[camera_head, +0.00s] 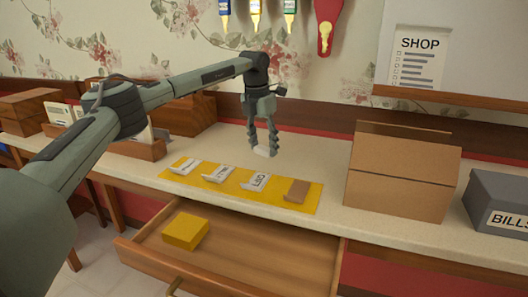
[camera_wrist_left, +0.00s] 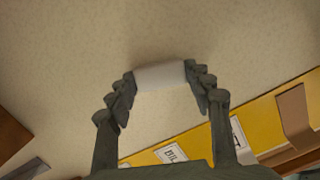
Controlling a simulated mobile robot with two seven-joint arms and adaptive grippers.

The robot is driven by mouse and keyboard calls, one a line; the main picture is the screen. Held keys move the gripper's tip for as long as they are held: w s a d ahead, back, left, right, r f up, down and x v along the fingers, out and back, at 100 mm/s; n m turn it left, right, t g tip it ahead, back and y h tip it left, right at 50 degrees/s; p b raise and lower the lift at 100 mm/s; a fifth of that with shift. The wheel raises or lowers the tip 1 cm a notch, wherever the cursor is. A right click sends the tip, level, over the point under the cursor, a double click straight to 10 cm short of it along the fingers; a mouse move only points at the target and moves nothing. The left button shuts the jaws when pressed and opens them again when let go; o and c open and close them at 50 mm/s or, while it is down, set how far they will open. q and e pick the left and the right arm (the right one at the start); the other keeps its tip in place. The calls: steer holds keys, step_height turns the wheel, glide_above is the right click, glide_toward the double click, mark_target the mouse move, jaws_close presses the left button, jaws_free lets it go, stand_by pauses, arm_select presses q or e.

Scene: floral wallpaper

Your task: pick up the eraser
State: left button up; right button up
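The eraser is a small white block (camera_head: 264,152) at the fingertips of my left gripper (camera_head: 263,147), over the pale counter behind the yellow mat. In the left wrist view the eraser (camera_wrist_left: 160,76) sits between the two dark fingertips (camera_wrist_left: 160,80), which appear to touch its two ends. The left gripper is shut on it. I cannot tell surely whether the eraser is clear of the counter. My right gripper is not in view.
A yellow mat (camera_head: 176,174) with several folded cards lies in front. An open drawer (camera_head: 237,252) below holds a yellow block (camera_head: 186,231). A cardboard box (camera_head: 400,176) and a grey bills box (camera_head: 497,201) stand right. Wooden holders (camera_head: 148,150) stand left.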

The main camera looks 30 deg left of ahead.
arm_select(q)
steer(key=c, duration=0.3)
steer(key=shift+r, duration=0.1)
